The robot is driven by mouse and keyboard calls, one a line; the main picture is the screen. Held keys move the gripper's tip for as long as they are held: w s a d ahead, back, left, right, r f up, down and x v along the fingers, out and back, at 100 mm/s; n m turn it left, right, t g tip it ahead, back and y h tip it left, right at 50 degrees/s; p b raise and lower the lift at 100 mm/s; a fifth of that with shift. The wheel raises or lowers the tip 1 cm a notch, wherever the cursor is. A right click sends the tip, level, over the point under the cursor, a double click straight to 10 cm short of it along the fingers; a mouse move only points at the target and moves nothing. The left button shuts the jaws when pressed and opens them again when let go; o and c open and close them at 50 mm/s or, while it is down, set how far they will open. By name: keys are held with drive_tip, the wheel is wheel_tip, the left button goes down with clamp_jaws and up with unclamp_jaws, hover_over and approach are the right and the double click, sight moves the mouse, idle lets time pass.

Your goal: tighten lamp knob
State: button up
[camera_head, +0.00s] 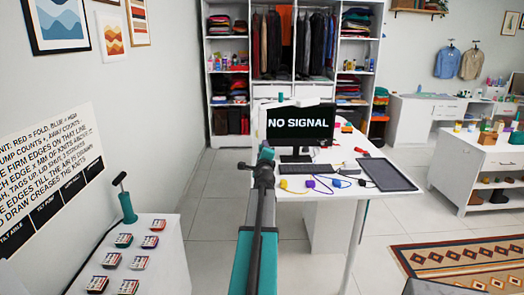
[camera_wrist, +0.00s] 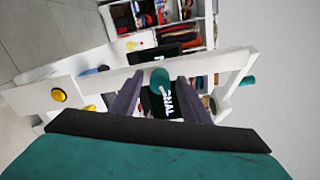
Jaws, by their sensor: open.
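My gripper (camera_wrist: 160,88) is open, its two dark fingers spread apart in the wrist view. A teal rounded knob (camera_wrist: 160,76) shows between the fingertips, with a pale stem below it. I cannot tell whether either finger touches it. A white bar (camera_wrist: 100,83), apparently part of the lamp, runs across behind the fingers, with a round yellow piece (camera_wrist: 58,95) near its left end. In the head view my gripper (camera_head: 264,162) is at the far end of my arm, in front of the desk; the lamp is hard to make out there.
An open wardrobe (camera_head: 245,60) stands behind. A white table (camera_head: 165,265) with small items is at left. Floor is clear between the tables.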

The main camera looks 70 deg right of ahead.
drive_tip(key=shift+f+n+b, duration=0.15)
drive_tip(key=shift+n+b, duration=4.2)
drive_tip(key=shift+n, duration=1.55)
drive_tip(key=shift+n+b, duration=2.4)
drive_tip(key=shift+b, duration=0.5)
drive_tip(key=shift+c, duration=0.4)
clamp_jaws()
drive_tip(key=shift+r+m+p, duration=0.2)
drive_tip(key=shift+m+p, duration=3)
drive_tip(key=shift+p, duration=0.05)
drive_tip(key=shift+m+p, duration=2.7)
drive_tip(key=shift+m, duration=0.5)
